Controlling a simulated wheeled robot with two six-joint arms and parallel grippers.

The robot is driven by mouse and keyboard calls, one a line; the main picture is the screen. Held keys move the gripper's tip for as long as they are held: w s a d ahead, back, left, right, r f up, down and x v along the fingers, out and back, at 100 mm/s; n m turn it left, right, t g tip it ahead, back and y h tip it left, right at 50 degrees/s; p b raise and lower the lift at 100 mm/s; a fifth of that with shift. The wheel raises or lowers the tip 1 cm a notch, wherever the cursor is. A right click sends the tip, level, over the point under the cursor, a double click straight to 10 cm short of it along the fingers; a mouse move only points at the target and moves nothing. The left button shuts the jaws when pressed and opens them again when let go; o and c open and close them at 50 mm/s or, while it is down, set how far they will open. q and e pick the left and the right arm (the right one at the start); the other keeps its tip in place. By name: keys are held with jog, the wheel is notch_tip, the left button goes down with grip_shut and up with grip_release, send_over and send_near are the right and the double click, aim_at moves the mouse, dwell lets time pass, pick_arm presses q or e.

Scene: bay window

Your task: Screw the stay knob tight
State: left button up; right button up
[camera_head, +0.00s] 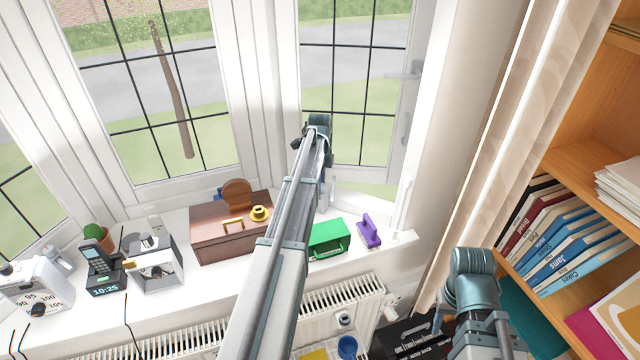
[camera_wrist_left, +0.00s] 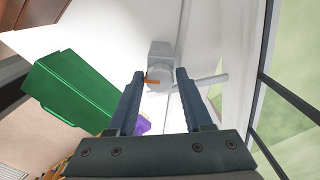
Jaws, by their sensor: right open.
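The stay knob (camera_wrist_left: 160,72) is a pale grey round piece with a small orange mark, on the white frame in the left wrist view. A grey stay bar (camera_wrist_left: 212,80) runs to its right. My left gripper (camera_wrist_left: 160,76) has its dark fingers apart, tips on either side of the knob, with gaps visible; contact cannot be made out. In the head view my left gripper (camera_head: 318,128) is up at the window post, and the arm hides the knob. My right gripper (camera_head: 472,268) is low at the right, by the bookshelf; its fingers are not clear.
On the sill stand a brown box (camera_head: 228,245), a green box (camera_head: 328,240), which also shows in the left wrist view (camera_wrist_left: 82,92), a purple object (camera_head: 370,232), a phone (camera_head: 98,262) and a silver toaster-like box (camera_head: 155,265). The bookshelf (camera_head: 580,160) and curtain (camera_head: 510,130) bound the right.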

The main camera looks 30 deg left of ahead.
pick_arm(q)
jog(key=shift+o, duration=1.3)
jog(key=shift+r, duration=0.15)
notch_tip(320, 180, up, 14)
jog(key=p, duration=1.4)
jog(key=shift+f, duration=0.2)
jog(key=shift+f, duration=0.1)
jog(key=s+d+f+n+b, duration=0.2)
jog(key=s+d+f+b, duration=0.1)
jog(key=d, duration=0.4)
jog(key=s+d+f+n+b, duration=0.1)
jog(key=s+d+f+b, duration=0.25)
jog(key=d, duration=0.45)
jog(key=s+d+f+n+b, duration=0.2)
jog(key=s+d+f+b, duration=0.1)
jog(key=d, duration=0.4)
jog(key=s+d+f+n+b, duration=0.3)
jog(key=s+d+f+b, duration=0.1)
jog(key=s+d, duration=0.3)
jog(key=s+d+f+n+y+b, duration=0.1)
jog(key=s+d+f+n+b, duration=0.2)
jog(key=s+d, duration=0.5)
jog(key=s+f+b, duration=0.1)
jog(key=s+b, duration=0.1)
jog(key=s, duration=0.1)
jog(key=shift+f, duration=0.4)
